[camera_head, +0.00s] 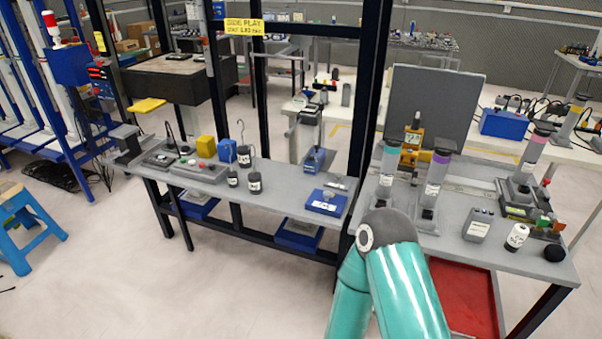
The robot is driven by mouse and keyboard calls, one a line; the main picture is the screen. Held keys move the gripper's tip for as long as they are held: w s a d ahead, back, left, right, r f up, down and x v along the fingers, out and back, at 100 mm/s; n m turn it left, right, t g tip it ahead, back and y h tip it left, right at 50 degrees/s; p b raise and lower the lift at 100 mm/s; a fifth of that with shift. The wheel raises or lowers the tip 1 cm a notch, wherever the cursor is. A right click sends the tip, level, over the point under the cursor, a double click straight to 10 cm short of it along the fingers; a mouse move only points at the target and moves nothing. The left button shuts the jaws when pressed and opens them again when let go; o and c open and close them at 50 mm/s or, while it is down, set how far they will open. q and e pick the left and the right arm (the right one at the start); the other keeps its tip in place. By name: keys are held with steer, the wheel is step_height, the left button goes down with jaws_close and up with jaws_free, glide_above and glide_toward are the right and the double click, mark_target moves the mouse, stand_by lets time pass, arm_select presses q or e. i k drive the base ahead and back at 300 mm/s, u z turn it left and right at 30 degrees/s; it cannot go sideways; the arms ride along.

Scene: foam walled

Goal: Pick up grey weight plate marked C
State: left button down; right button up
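I cannot make out a grey weight plate marked C. Several dark weights with white labels stand on the left bench: a small one (233,179), a larger one (255,183) and a hooked one (243,156). Their letters are too small to read. Neither of my grippers shows; only a teal arm of mine with a dark joint rises at the bottom, right of centre.
The left bench (285,190) also holds yellow and blue blocks (206,146) and grey devices. A blue stool (28,225) stands left. Floor in front is clear.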

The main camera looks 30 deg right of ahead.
mark_target(336, 182)
steer(key=z, duration=0.1)
steer(key=i, duration=1.05)
steer(key=z, duration=0.6)
